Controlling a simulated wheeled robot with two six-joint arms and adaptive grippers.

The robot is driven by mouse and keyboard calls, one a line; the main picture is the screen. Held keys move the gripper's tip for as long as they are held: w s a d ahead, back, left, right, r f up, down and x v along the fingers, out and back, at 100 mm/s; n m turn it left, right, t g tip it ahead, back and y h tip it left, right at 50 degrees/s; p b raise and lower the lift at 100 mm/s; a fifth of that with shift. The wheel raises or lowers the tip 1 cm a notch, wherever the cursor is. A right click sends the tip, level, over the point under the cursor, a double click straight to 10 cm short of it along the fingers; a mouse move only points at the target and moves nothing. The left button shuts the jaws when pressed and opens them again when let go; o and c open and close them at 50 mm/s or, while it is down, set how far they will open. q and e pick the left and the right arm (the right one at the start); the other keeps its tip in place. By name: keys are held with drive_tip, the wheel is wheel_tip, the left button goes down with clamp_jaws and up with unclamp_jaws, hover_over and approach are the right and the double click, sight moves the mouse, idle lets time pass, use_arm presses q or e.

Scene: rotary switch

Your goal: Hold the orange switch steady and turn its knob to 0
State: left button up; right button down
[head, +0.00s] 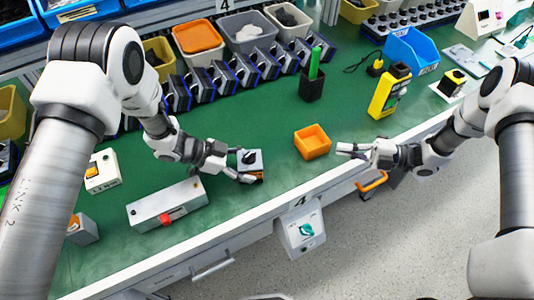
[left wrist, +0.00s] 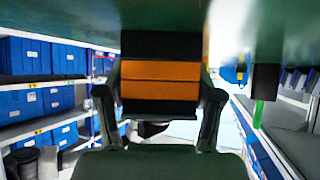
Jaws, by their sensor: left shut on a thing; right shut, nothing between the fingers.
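The orange switch (head: 257,178) is a small box on the green table, with a light grey top and a black knob (head: 249,156). I cannot read where the knob points. My left gripper (head: 248,171) is shut on the switch, with fingers at its sides. In the left wrist view the switch (left wrist: 160,82) shows as a black and orange striped block between the two fingers (left wrist: 160,105); its knob cannot be made out there. My right gripper (head: 343,150) is shut and empty near the table's front edge, to the right of the switch and apart from it.
An orange open bin (head: 313,141) stands between the grippers. A grey box with a red button (head: 167,205) lies left of the switch. A black holder with a green item (head: 312,85) and a yellow device (head: 389,92) stand farther back. Green table around the switch is clear.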

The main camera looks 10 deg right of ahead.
sight(259, 150)
drive_tip(key=s+a+n+g, duration=0.1)
drive_tip(key=a+n, duration=0.1)
drive_tip(key=a, duration=0.1)
drive_tip(key=s+a+r+n+g+y, duration=0.1)
drive_tip(key=a+n+g, duration=0.1)
drive_tip(key=a+n, duration=0.1)
drive_tip(key=s+a+n+g, duration=0.1)
drive_tip(key=a+n+g, duration=0.1)
drive_tip(key=a, duration=0.1)
drive_tip(key=shift+s+r+n, duration=0.25)
drive_tip(key=shift+s+n, duration=0.1)
drive_tip(key=shift+n, duration=0.05)
drive_tip(key=a, duration=0.9)
drive_tip(key=shift+a, duration=0.4)
drive_tip(key=shift+w+a, duration=0.9)
drive_tip(key=shift+w, duration=0.2)
drive_tip(key=shift+w+a, duration=0.3)
drive_tip(key=shift+w, duration=0.1)
use_arm(q)
drive_tip(key=shift+s, duration=0.1)
use_arm(e)
drive_tip(key=shift+w+a, duration=0.35)
drive_tip(key=shift+w, duration=0.4)
drive_tip(key=shift+w+a, duration=0.4)
drive_tip(key=shift+w, duration=0.2)
drive_tip(key=shift+w+a, duration=0.15)
drive_tip(key=shift+w, duration=0.1)
drive_tip(key=shift+f, duration=0.1)
